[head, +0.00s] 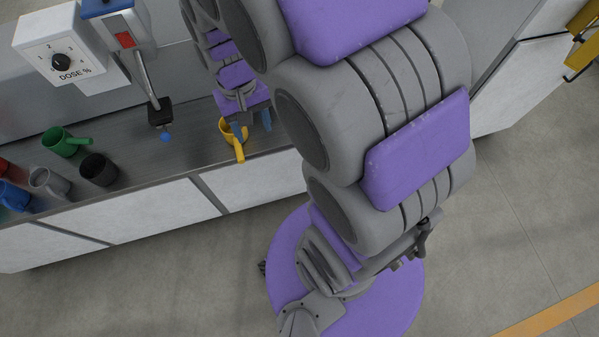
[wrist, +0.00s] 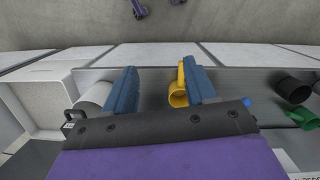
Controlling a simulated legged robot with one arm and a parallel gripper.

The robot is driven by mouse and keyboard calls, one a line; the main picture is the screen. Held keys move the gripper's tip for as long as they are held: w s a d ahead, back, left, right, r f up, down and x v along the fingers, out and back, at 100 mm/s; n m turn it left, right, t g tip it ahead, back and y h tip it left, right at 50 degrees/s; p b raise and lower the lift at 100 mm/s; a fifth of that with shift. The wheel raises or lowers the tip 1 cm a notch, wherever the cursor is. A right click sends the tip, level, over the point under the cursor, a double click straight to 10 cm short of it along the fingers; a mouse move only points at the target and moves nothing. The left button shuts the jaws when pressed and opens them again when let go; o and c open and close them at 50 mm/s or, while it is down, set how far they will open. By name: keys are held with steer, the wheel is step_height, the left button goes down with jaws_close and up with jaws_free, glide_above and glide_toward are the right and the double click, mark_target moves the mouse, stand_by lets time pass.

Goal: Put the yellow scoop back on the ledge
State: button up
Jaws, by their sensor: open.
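The yellow scoop (head: 239,144) is at the front edge of the steel ledge (head: 195,145), its handle pointing out past the edge. I cannot tell whether it rests on the ledge or is just above it. My gripper (head: 251,124) is over the ledge with its blue fingers apart. In the wrist view, the yellow scoop (wrist: 178,97) lies between the fingers of my gripper (wrist: 160,68), close beside the right finger. A wide gap separates it from the left finger. The finger partly hides the scoop in the head view.
Green (head: 62,142), black (head: 98,168), grey, blue and red scoops stand left on the ledge. A dosing box (head: 62,48) and a lever with a blue tip (head: 165,136) are behind. A white cylinder (wrist: 97,95) is by the left finger. Floor in front is clear.

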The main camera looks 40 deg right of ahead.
steer(key=s+r+n, duration=0.1)
steer(key=s+r, duration=0.1)
steer(key=s, duration=0.7)
steer(key=s+r, duration=0.3)
steer(key=s, duration=0.5)
steer(key=shift+s+n, duration=0.35)
steer(key=shift+n, duration=0.05)
steer(key=shift+o, duration=0.2)
steer(key=shift+w+r, duration=0.1)
steer(key=shift+r, duration=0.1)
